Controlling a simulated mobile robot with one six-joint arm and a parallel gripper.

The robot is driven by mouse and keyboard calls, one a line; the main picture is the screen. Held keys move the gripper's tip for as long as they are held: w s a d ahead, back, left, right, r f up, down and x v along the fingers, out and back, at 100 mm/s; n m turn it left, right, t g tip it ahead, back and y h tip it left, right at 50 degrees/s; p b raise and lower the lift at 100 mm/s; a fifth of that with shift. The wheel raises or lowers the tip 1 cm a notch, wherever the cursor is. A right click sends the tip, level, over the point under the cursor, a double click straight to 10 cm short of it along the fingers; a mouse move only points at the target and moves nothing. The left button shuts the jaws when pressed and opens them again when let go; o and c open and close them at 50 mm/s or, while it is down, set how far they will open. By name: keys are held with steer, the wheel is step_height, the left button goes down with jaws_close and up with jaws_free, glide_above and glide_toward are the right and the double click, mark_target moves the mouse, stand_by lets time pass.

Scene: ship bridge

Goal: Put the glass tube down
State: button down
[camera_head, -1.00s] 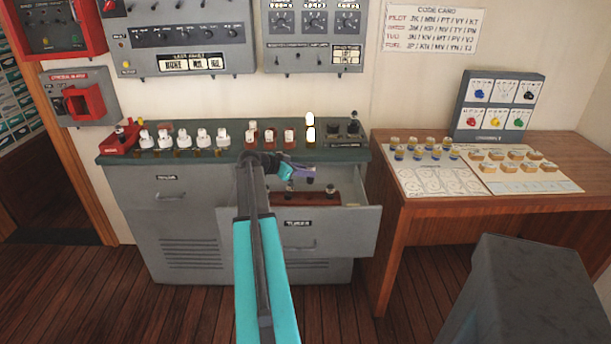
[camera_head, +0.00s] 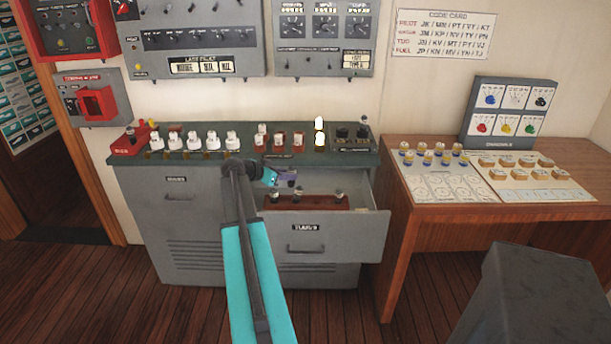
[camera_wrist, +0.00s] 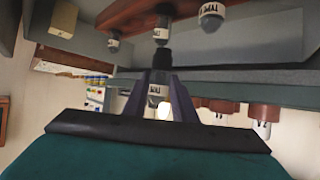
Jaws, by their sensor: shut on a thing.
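My gripper (camera_head: 286,179) is shut on a glass tube. In the wrist view the tube (camera_wrist: 155,91) sits between the two fingers (camera_wrist: 160,98), with a pale label and a dark end. In the head view it is too small to make out well. The wrist view shows the rack (camera_wrist: 132,12) with three tubes, including one at right (camera_wrist: 211,20). The held tube appears apart from the rack.
The green cabinet top (camera_head: 180,157) above the drawer carries white-topped tubes (camera_head: 212,142), red-based tubes (camera_head: 281,140) and a lit tube (camera_head: 319,130). A wooden desk (camera_head: 480,212) stands close on the right. A grey block-like seat (camera_head: 530,300) is at front right.

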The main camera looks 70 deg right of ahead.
steer(key=w+a+r+n+t, duration=0.2)
steer(key=w+a+n+t, duration=0.2)
steer(key=w+a, duration=0.7)
steer(key=w+a+r+n+t+y, duration=0.15)
steer(key=w+a+n+t, duration=0.25)
steer(key=w+a, duration=0.7)
steer(key=w+a+r+n+t, duration=0.3)
steer(key=w+a+n+t, duration=0.1)
steer(key=w+a, duration=0.7)
steer(key=w+a+r+n+t+y, duration=0.1)
steer(key=w+a+r+n+y, duration=0.1)
steer(key=a, duration=1.2)
steer(key=w+a+r+n+t+y, duration=0.2)
steer(key=w+a+r+n+y, duration=0.1)
steer(key=a, duration=1.1)
steer(key=w+a+r+n+t+y, duration=0.2)
steer(key=w+a+r+n+y, duration=0.1)
steer(key=a, duration=1.1)
steer(key=r+n+y, duration=0.1)
steer(key=r+n, duration=0.1)
steer(key=shift+n+y, duration=0.3)
steer(key=shift+y, duration=0.05)
steer(key=shift+a+f, duration=0.1)
